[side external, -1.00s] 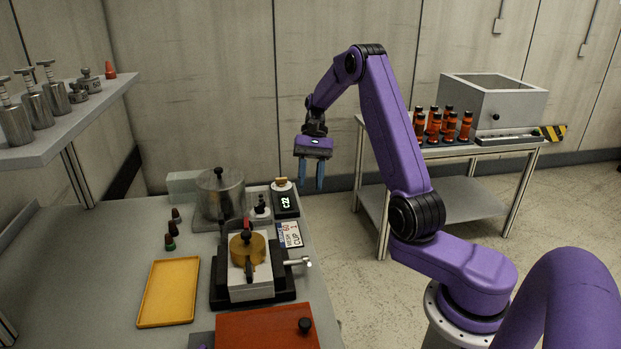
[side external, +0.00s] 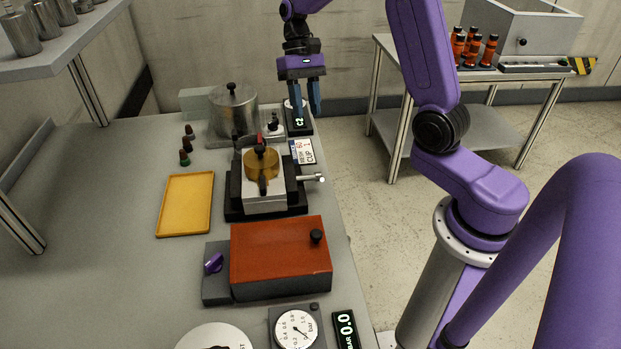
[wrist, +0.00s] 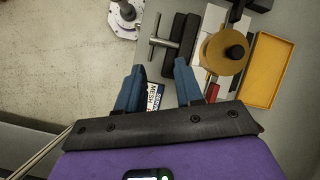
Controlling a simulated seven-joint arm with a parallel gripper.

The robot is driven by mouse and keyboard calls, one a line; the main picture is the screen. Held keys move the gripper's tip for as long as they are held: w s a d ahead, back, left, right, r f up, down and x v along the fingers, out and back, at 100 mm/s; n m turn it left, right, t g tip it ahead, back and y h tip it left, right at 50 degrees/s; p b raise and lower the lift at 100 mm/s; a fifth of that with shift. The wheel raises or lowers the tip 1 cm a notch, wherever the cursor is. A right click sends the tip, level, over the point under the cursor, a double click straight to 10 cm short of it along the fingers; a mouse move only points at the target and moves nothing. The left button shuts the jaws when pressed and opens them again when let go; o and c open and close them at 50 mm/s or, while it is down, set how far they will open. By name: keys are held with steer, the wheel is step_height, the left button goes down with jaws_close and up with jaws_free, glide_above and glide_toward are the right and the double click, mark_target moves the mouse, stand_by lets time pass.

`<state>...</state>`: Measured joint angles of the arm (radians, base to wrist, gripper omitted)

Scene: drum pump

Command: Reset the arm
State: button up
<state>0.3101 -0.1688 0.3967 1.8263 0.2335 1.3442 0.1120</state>
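My gripper (side external: 306,106) hangs at the end of my purple arm, pointing down near the back right edge of the bench. Its two blue fingers are apart with nothing held between them. In the side view they overlap the small black device with a green readout (side external: 299,122); I cannot tell the height above it. In the wrist view my gripper (wrist: 160,70) shows both fingers spread, with a printed mesh label card (wrist: 154,96) visible below between them. The card also lies on the bench in the side view (side external: 304,151).
A clamp fixture with a brass round part (side external: 262,163), a metal pot (side external: 232,108), a yellow tray (side external: 186,204) and a red box (side external: 280,252) stand on the bench. A gauge (side external: 296,329) is in front. A side table (side external: 470,72) holds orange-brown bottles. Floor separates them.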

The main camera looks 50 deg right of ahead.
steer(key=s+a+r+n+t+h, duration=0.2)
steer(key=s+a+n+h, duration=0.1)
steer(key=s+a+n, duration=0.7)
steer(key=s+d+n+t, duration=0.1)
steer(key=s+n, duration=0.5)
steer(key=s, duration=0.9)
steer(key=shift+s+f+n+t, duration=0.3)
steer(key=shift+f+t, duration=0.1)
steer(key=shift+t, duration=0.3)
steer(key=shift+o, duration=0.2)
